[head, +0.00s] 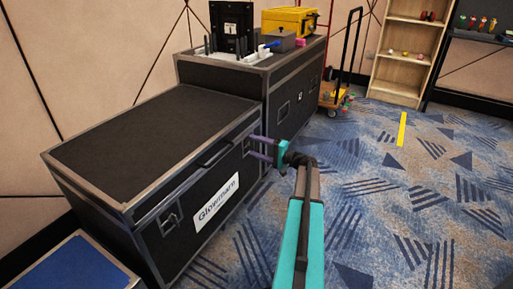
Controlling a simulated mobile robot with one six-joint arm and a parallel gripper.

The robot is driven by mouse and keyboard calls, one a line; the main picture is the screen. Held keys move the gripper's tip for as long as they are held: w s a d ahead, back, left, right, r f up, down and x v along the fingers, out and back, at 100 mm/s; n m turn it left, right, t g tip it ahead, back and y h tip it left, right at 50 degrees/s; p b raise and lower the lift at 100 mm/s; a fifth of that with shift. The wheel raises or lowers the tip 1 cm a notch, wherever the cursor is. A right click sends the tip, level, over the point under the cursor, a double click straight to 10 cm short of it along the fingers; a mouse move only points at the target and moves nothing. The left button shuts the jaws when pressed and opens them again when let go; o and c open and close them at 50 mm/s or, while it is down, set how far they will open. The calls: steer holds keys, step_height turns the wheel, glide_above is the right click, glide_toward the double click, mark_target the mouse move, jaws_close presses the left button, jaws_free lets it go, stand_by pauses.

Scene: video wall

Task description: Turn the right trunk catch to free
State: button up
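The black trunk (150,135) with metal edges stands against the wall, its lid down. Its right catch (247,145) is on the front face near the right end, partly behind my fingertips. The left catch (169,222) is near the front's left end. My gripper (252,146) reaches in from the right, with its two purple fingers apart, one above the other. The fingertips are at the right catch. I cannot tell whether they touch it, nor which way the catch is turned.
A taller black case (290,85) stands right behind the trunk, carrying a yellow box (290,20) and a black panel (232,28). A blue-topped case (75,268) is at lower left. A hand cart (335,98) and shelf (405,50) stand farther back. The carpet at right is clear.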

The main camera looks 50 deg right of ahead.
steer(key=p+v, duration=0.4)
steer(key=v, duration=0.9)
steer(key=shift+s, duration=0.4)
steer(key=shift+d, duration=0.1)
